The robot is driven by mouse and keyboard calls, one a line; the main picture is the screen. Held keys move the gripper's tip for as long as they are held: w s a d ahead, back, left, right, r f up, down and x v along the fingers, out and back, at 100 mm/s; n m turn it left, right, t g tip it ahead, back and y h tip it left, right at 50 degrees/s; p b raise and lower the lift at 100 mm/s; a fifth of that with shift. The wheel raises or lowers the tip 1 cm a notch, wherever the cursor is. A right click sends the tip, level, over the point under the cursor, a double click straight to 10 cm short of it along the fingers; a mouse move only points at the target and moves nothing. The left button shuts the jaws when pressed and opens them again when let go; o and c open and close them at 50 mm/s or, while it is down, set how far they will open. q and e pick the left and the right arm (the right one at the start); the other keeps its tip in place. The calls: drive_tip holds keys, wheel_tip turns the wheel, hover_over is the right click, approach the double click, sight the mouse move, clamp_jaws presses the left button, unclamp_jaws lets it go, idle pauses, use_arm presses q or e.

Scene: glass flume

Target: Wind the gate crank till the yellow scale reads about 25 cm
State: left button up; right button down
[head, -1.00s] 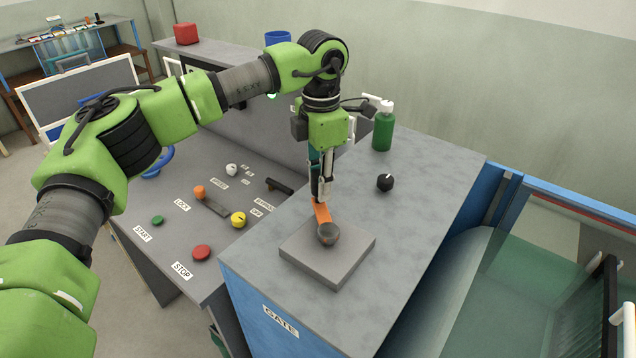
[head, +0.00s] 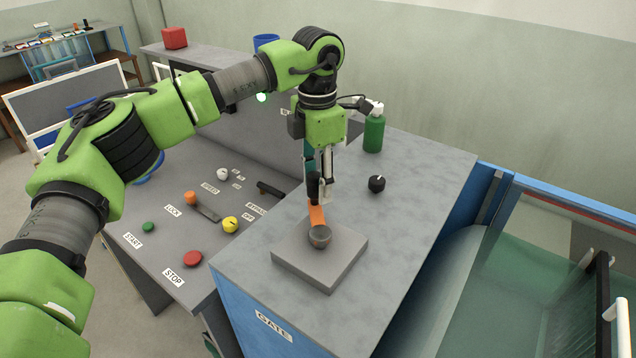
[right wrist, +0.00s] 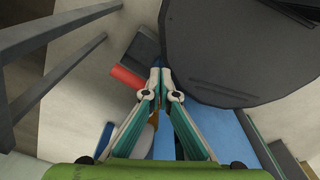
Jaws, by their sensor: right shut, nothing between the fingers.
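The gate crank has a round grey hub (head: 320,237), a short orange arm (head: 316,214) pointing towards the back, and an upright black handle (head: 313,186). It stands on a grey square plate (head: 338,262) on the cabinet marked GATE. My left gripper (head: 320,188) points down at the handle, its fingers right beside it; whether they close on it is not clear. My right gripper (right wrist: 160,78) is shut and empty in the right wrist view, away from the crank. The yellow scale cannot be made out.
A green bottle (head: 374,133) and a black knob (head: 376,184) stand behind the crank on the cabinet top (head: 420,190). A lower panel at left carries a red STOP button (head: 192,258) and other controls. The glass flume (head: 520,270) is at right.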

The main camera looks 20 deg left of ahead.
use_arm(q)
wheel_tip(320, 180, up, 11)
drive_tip(key=shift+d+r, duration=0.15)
drive_tip(key=shift+r, duration=0.05)
